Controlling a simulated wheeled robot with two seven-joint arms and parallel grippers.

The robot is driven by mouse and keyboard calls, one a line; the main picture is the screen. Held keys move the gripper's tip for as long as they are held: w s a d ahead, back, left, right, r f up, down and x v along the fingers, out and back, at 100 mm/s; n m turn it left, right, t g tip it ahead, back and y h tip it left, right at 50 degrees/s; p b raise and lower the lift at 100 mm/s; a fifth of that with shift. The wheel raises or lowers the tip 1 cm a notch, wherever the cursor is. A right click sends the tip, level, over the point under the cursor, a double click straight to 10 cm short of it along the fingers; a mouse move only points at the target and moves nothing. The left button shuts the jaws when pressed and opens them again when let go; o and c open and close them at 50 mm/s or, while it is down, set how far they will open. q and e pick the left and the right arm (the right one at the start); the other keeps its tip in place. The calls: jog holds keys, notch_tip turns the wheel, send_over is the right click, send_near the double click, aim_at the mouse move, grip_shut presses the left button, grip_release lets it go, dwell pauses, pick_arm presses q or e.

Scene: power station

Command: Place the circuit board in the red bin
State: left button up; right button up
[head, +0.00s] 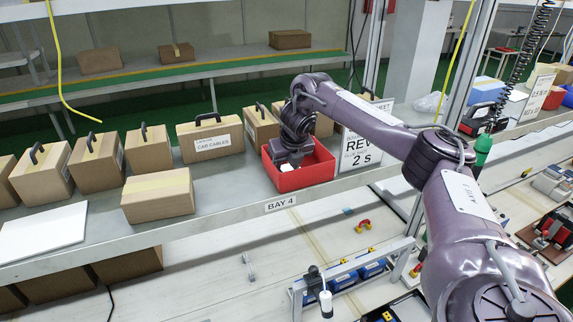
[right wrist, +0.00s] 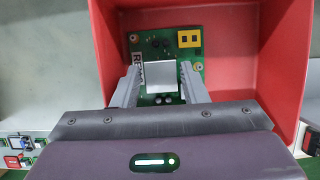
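The red bin (head: 306,178) stands on the grey bench near its front edge, beside the white REV sign. My right gripper (head: 288,163) points down into its left part in the head view. In the right wrist view, the green circuit board (right wrist: 152,48) has a yellow part and a pale grey block. The fingers of my right gripper (right wrist: 160,80) lie along both sides of that block and appear shut on it. The red bin (right wrist: 235,70) surrounds the board there, which is close to the left wall. Whether the board touches the floor is unclear. My left gripper is out of view.
Cardboard cases with black handles (head: 96,160) line the bench on the left. A closed carton (head: 158,196) and a white panel (head: 42,232) lie near the front edge. The REV sign (head: 358,150) stands close to the bin's right side. Bare bench lies left of the bin.

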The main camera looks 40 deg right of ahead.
aim_at(285, 167)
jog(key=shift+r, duration=0.25)
jog(key=v, duration=0.3)
jog(key=shift+d+r, duration=0.1)
jog(key=p+v, duration=0.1)
jog(key=v, duration=0.7)
jog(key=shift+s+r+p, duration=0.15)
jog(key=shift+s+p, duration=0.1)
jog(key=shift+p, duration=0.05)
